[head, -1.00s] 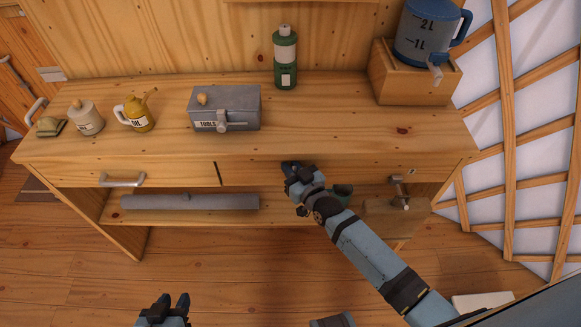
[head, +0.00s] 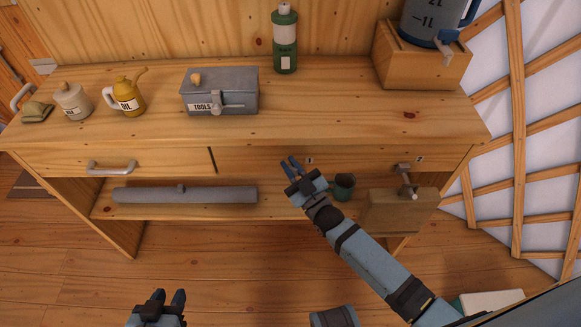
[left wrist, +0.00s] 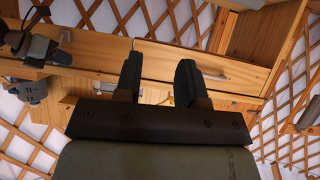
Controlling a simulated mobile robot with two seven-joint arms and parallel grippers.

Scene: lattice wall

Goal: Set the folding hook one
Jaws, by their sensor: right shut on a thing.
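My right gripper (head: 291,165) is at the bench's front board, beside a small pale label (head: 309,160). It is shut on folding hook one, which is mostly hidden by the fingers, so its angle cannot be told. A second metal hook (head: 404,175) stands out from the board at the right, under another small label. My left gripper (head: 170,299) is open and empty, low in the head view, away from the bench. Its two separated fingers also show in the left wrist view (left wrist: 159,82).
The bench top (head: 330,118) carries a grey toolbox (head: 225,92), an oil can (head: 127,97), a green bottle (head: 285,42) and a blue jug on a wooden box (head: 420,70). Below are a drawer handle (head: 112,167), a grey tube (head: 185,195), a green cup (head: 344,187) and a wooden block (head: 395,212).

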